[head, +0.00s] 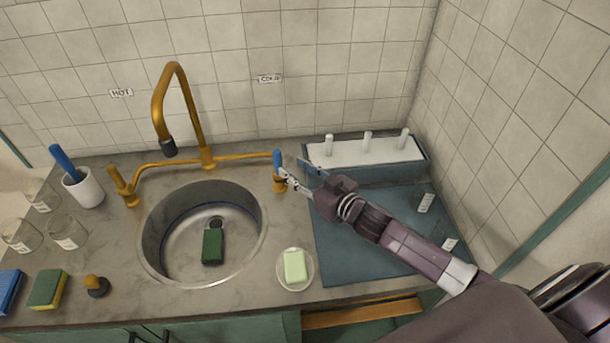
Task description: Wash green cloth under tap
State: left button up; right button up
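The green cloth (212,247) is a dark green folded block lying on the bottom of the round steel sink (160,262), by the drain. The brass tap (180,85) arches over the sink, with its dark spout end (168,148) above the sink's back left. No water shows. The blue-topped tap handle (278,160) stands at the sink's right, under the COLD label (269,79). My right gripper (291,169) is beside this handle, its fingers apart; I cannot tell whether it touches. The other handle (122,185) is all brass, at the left. My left gripper is out of view.
A soap bar (295,265) sits on a round dish right of the sink. A blue mat (340,262) and a trough with white pegs (365,152) are further right. Glass jars (67,232), a white cup (83,188), a sponge (47,289) and a knobbed stopper (96,285) stand left.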

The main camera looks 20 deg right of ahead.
jog(key=shift+v, duration=1.85)
